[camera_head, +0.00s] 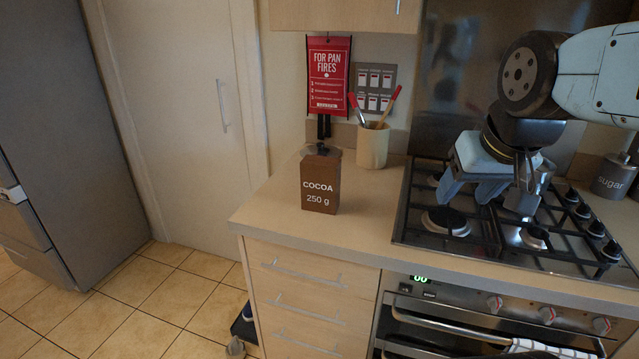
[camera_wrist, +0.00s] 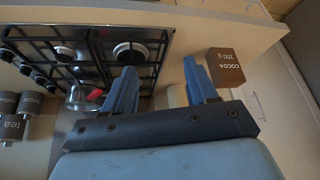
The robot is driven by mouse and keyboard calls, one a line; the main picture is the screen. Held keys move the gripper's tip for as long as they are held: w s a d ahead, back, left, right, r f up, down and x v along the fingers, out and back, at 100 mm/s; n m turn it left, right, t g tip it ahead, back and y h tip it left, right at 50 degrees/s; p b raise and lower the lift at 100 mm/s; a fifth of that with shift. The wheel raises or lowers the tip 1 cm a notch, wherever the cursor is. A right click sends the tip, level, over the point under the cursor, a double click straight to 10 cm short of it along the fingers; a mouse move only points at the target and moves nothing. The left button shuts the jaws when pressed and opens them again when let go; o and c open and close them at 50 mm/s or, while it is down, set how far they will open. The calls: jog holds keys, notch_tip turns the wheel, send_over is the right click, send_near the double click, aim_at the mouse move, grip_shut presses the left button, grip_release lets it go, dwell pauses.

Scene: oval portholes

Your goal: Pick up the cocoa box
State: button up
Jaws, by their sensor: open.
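The cocoa box (camera_head: 320,184) is a brown upright box marked "COCOA 250 g". It stands on the wooden counter near its left end in the head view. It also shows in the wrist view (camera_wrist: 225,68), at the upper right beyond the fingers. My gripper (camera_head: 487,196) is over the gas hob, to the right of the box and well apart from it. In the wrist view my gripper (camera_wrist: 160,88) has its two blue fingers spread with nothing between them.
A gas hob (camera_head: 470,215) with black grates lies right of the box. A cream utensil pot (camera_head: 373,146) stands behind the box, to its right. A sugar tin (camera_head: 613,177) is at the right. The counter (camera_head: 350,230) is bare in front of the box.

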jog(key=o, duration=0.5)
jog(key=w+a+f+m+g+y, duration=0.2)
jog(key=a, duration=0.1)
jog(key=w+a+f+m+g+y, duration=0.1)
jog(key=w+a+f+g, duration=0.1)
jog(key=w+a+f, duration=0.1)
jog(key=shift+w+f+m+y, duration=0.25)
jog(key=shift+m+y, duration=0.15)
jog(key=shift+o, duration=0.2)
jog(key=m+t+y, duration=0.4)
jog(key=m+y, duration=0.9)
jog(key=m, duration=0.4)
send_near(321, 181)
jog(key=shift+w+d+f, duration=0.9)
jog(key=shift+w, duration=0.15)
jog(key=shift+w+a+f+m, duration=0.1)
jog(key=shift+w+a+m, duration=0.05)
jog(key=shift+m, duration=0.15)
jog(key=shift+x, duration=5.8)
